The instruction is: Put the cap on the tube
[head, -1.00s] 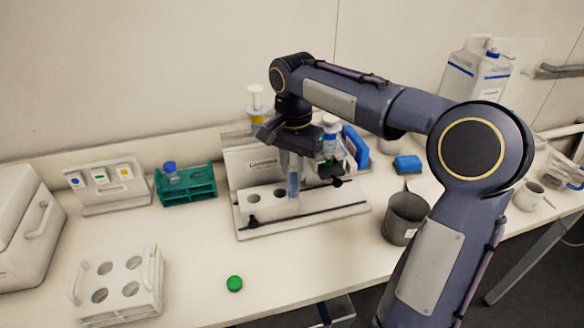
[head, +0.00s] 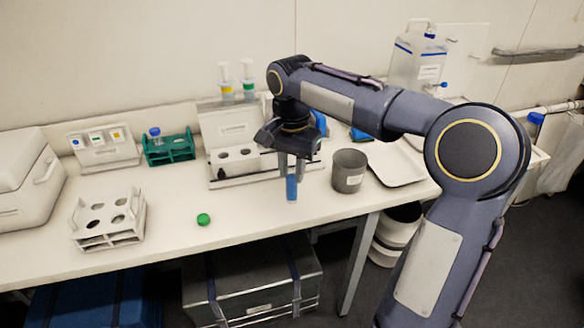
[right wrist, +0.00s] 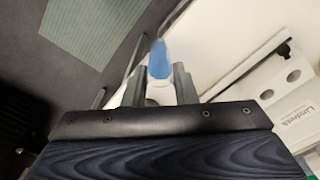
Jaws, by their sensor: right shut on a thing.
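The green cap (head: 204,219) lies on the table, apart from everything else. My right gripper (head: 291,170) is shut on a tube with blue contents (head: 292,189) and holds it upright near the table's front edge, to the right of the cap. In the right wrist view the blue tube (right wrist: 159,60) shows between the fingers of my right gripper (right wrist: 158,85). The fingers hide part of the tube. My left gripper is not in view.
A white holder stand (head: 215,182) with holes is just behind the gripper. A white rack (head: 108,236) stands at the left, and a green rack (head: 170,157) with a blue-capped tube at the back. A grey cup (head: 348,172) is to the right. The table around the cap is clear.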

